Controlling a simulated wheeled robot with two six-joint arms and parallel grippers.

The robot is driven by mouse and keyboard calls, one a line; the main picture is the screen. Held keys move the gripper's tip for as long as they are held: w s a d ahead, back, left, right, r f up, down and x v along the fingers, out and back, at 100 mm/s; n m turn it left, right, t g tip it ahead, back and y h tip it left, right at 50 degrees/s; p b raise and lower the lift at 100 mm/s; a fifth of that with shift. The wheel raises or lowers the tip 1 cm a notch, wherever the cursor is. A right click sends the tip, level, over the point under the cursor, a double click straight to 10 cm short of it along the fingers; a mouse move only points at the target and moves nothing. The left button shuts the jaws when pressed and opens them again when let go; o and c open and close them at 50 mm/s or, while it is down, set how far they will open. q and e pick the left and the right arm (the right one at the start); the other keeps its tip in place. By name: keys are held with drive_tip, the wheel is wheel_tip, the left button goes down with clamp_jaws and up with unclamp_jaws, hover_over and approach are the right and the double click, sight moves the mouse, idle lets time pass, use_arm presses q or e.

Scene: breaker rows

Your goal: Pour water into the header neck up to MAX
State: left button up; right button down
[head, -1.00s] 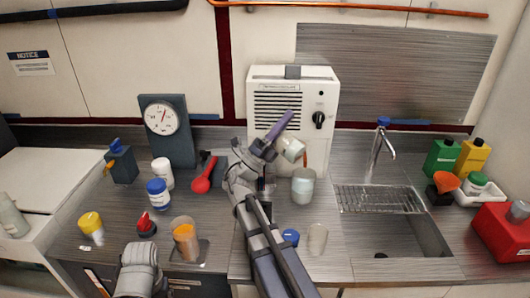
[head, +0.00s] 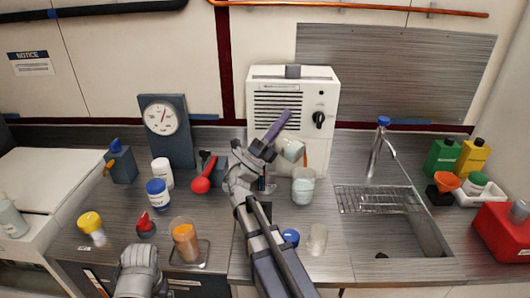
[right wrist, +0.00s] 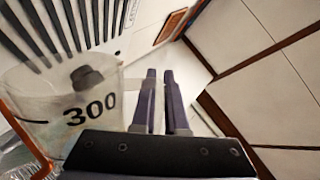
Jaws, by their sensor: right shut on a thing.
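My right gripper (head: 275,135), with purple fingers, is shut on the handle of a clear jug (head: 291,150) in front of the white machine. The jug is tilted, with an orange edge on its right side, above a clear vessel (head: 303,187). The vessel stands upright on the counter and holds pale liquid; its MAX mark is not readable. In the right wrist view the jug (right wrist: 60,105) shows a "300" mark, and the fingers (right wrist: 163,105) close around its handle. I cannot tell whether water is flowing. Only a grey part of my left arm shows; its fingers are hidden.
The white machine (head: 270,88) stands close behind the jug. A clear cup (head: 317,239) and blue cap (head: 291,237) are in front. A scale (head: 166,130) and several bottles are at left.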

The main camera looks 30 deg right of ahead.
sight(293, 142)
drive_tip(key=shift+w+a+f+n+t+b, duration=0.1)
drive_tip(key=shift+w+n+t+b, duration=0.1)
drive_tip(key=shift+n+t, duration=0.3)
drive_tip(key=shift+w+a+f+n+t+b, duration=0.1)
drive_tip(key=shift+w+n+t, duration=0.1)
drive_tip(key=shift+n+t, duration=0.25)
idle(0.3)
